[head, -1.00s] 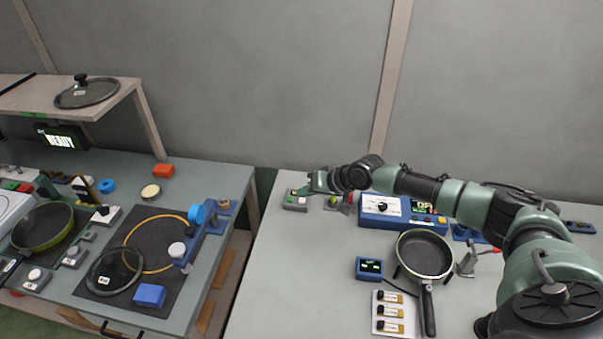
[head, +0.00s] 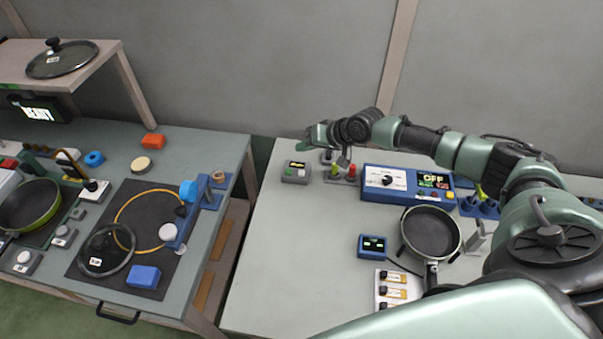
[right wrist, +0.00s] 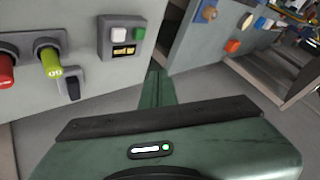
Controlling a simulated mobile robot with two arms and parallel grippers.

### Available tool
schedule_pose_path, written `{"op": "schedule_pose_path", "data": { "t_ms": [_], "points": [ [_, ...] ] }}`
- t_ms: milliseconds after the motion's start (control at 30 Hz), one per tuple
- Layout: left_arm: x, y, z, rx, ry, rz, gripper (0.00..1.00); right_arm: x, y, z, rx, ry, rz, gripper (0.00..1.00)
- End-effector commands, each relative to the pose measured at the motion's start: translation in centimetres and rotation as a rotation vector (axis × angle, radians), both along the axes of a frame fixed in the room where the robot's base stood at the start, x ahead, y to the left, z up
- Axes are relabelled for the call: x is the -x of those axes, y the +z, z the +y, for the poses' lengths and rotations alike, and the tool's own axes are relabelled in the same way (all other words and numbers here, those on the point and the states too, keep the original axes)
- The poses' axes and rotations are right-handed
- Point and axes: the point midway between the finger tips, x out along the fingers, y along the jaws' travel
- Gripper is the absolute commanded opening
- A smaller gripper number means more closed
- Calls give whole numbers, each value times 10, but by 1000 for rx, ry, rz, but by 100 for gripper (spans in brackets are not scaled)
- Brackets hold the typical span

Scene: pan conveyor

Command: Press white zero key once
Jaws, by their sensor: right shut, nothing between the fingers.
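The white key (head: 302,173) sits beside a green key on a small grey box (head: 295,180) with a yellow-lit display, at the back left of the right table. The white key also shows in the right wrist view (right wrist: 119,34), next to the green key (right wrist: 139,34). Its marking is too small to read. My right gripper (head: 309,136) is shut and empty, raised above and behind the box, apart from it. Its shut fingers (right wrist: 157,88) point toward the space beside the box in the wrist view. My left gripper is not seen.
A lime-green handle (right wrist: 51,62) and a red knob (right wrist: 5,72) stand close to the box. A blue control panel (head: 405,184) reading OFF is to their right, with a frying pan (head: 430,232) in front. The table in front of the box is clear.

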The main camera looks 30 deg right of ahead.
Motion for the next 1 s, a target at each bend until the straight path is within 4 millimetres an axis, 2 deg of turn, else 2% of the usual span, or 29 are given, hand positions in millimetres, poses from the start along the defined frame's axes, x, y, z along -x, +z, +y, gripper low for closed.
{"op": "schedule_pose_path", "data": {
  "t_ms": [133,400,500,667,1000],
  "points": [
    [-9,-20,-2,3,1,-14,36,0,-22,0,1,-1,0,0],
    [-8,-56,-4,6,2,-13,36,0,-62,-1,0,-2,0,0],
    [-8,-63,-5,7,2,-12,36,0,-72,0,-1,-1,1,0],
    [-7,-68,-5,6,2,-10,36,0,-78,0,-1,-1,-1,0],
    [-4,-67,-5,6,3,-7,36,0,-78,0,0,-1,-1,0]
  ]
}}
